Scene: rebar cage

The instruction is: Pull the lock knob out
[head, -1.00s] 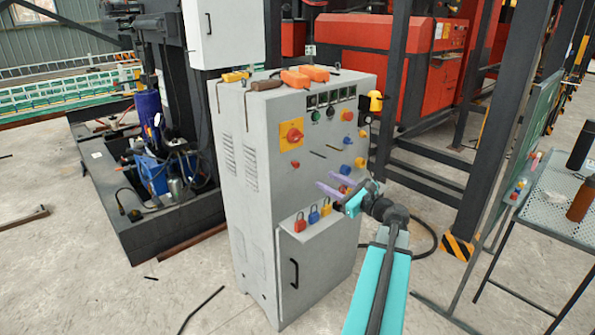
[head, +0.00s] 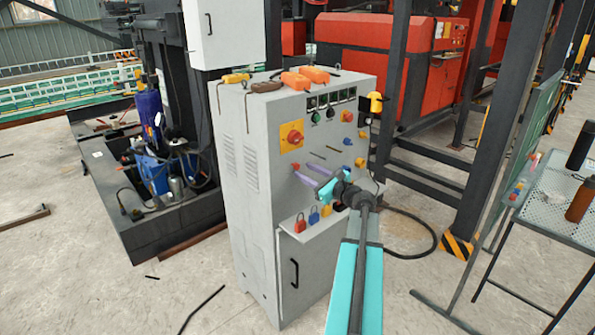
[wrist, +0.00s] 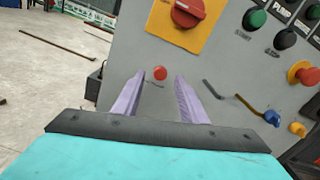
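A small round red knob (wrist: 160,73), which seems to be the lock knob, sits on the front of the grey cabinet (head: 245,215), below the red rotary switch on its yellow plate (wrist: 181,22). In the head view the red knob (head: 296,164) is just beyond the fingertips. My gripper (head: 303,170) is open, with its two purple fingers pointing at the panel. In the wrist view my gripper (wrist: 160,78) has one finger to each side of the knob, which appears between the tips. The fingers look empty; I cannot tell the exact gap to the knob.
Other buttons and a red mushroom button (wrist: 303,73) are to the right. Orange tools (head: 297,80) lie on the cabinet top. A mesh table (head: 555,195) stands far right.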

